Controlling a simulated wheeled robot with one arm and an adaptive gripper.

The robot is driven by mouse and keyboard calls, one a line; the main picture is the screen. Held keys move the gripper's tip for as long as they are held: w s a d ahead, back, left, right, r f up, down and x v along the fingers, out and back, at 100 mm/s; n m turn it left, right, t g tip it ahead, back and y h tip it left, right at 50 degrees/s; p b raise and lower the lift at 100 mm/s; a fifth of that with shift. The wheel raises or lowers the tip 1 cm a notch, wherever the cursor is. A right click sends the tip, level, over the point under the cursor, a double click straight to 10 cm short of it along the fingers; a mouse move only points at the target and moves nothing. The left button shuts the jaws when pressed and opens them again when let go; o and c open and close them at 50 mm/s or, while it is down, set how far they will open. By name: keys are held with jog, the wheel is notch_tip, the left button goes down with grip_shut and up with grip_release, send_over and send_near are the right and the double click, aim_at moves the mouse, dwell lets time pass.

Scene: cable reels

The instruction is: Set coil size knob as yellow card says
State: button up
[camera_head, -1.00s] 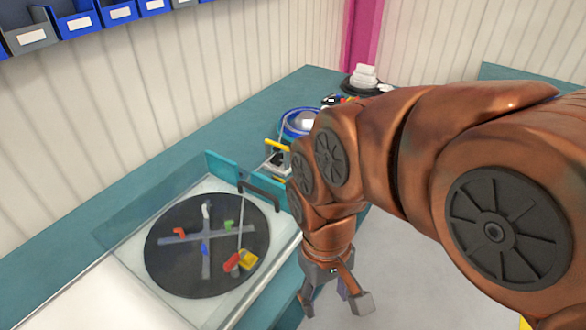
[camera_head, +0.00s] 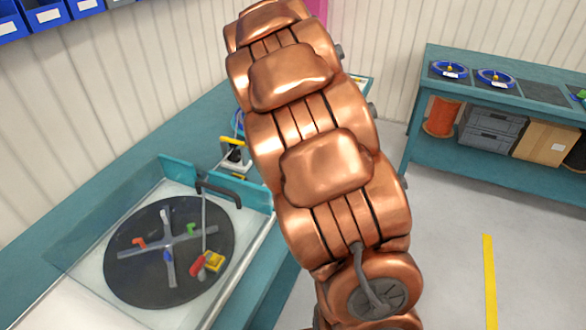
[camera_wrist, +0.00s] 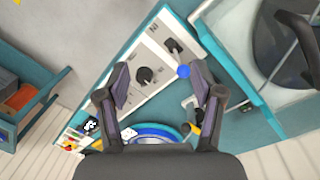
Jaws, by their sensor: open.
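In the wrist view my gripper (camera_wrist: 160,66) is open, its two fingers spread over a pale control panel (camera_wrist: 157,58) with nothing between them. The panel carries a black knob (camera_wrist: 144,75) near the left fingertip, a second black knob (camera_wrist: 172,46) farther up, and a blue button (camera_wrist: 183,71) near the right finger. I cannot read the markings, so I cannot tell which knob is for coil size. No yellow card can be made out clearly. In the head view my arm hides the gripper and the panel.
The black turntable (camera_head: 130,258) has a clear guard (camera_head: 118,215) and a black handle (camera_head: 218,190). A blue reel (camera_wrist: 155,132) lies below the gripper in the wrist view. A teal bench (camera_head: 490,190) with reels stands at right, with open floor before it.

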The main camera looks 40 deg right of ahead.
jog(key=shift+n+t+y, duration=0.3)
jog(key=shift+n, duration=0.4)
jog(key=w+d+f, duration=0.2)
jog(key=w+d, duration=0.1)
jog(key=w+d+f, duration=0.6)
jog(key=w, duration=0.1)
jog(key=shift+w+f+b, duration=0.1)
jog(key=shift+f+b, duration=0.1)
jog(key=shift+b, duration=0.1)
jog(key=shift+d+f+p, duration=0.1)
jog(key=shift+f+p, duration=0.95)
jog(key=shift+f, duration=2.85)
jog(key=shift+c, duration=0.4)
jog(key=shift+w, duration=0.1)
jog(key=c, duration=1.1)
